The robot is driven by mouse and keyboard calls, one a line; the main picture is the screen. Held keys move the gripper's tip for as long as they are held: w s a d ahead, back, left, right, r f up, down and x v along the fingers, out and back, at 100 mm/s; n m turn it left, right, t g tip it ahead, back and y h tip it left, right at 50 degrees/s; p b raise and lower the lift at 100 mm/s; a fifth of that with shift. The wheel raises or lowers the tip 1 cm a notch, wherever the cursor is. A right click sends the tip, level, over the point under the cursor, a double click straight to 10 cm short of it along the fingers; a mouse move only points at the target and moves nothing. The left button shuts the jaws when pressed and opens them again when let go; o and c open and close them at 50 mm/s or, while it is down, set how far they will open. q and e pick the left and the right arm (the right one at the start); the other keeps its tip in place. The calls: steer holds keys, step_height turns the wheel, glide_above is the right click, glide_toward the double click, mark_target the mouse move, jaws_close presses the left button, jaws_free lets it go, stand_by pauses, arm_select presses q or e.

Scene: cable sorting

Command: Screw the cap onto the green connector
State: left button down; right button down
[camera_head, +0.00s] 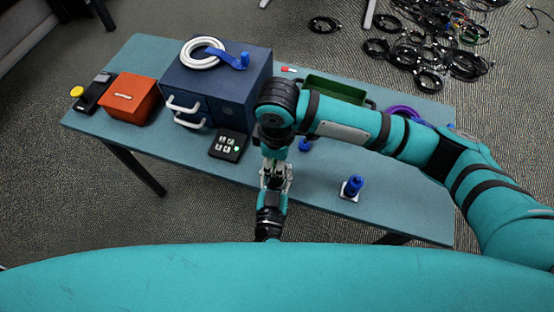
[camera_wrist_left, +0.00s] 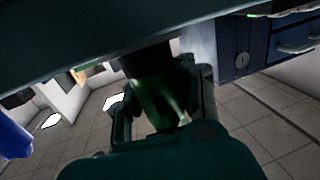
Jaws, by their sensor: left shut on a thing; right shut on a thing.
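My right gripper (camera_head: 275,168) points down near the front edge of the table. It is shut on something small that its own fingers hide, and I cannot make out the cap. My left gripper (camera_head: 271,190) comes up from below and meets the right one almost end to end. In the left wrist view, the left gripper (camera_wrist_left: 165,108) is shut on a dark green piece, the green connector (camera_wrist_left: 160,98). A dark cylindrical shape lies just above the connector in that view. I cannot tell whether the two held pieces touch.
The teal table (camera_head: 335,170) carries a blue drawer box (camera_head: 240,85), a black keypad (camera_head: 228,145), an orange box (camera_head: 131,97) and a green tray (camera_head: 335,88). A blue connector on a white base (camera_head: 352,187) stands right of the grippers.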

steer(key=c, duration=0.9)
jaws_free()
step_height(320, 180, up, 12)
steer(key=shift+r, duration=0.1)
arm_select(q)
steer(key=c, duration=1.1)
jaws_free()
steer(key=shift+s, duration=0.1)
steer(key=s, duration=0.4)
steer(key=s+a, duration=0.1)
steer(key=s, duration=0.6)
steer(key=shift+s+a, duration=0.2)
steer(key=shift+s, duration=0.15)
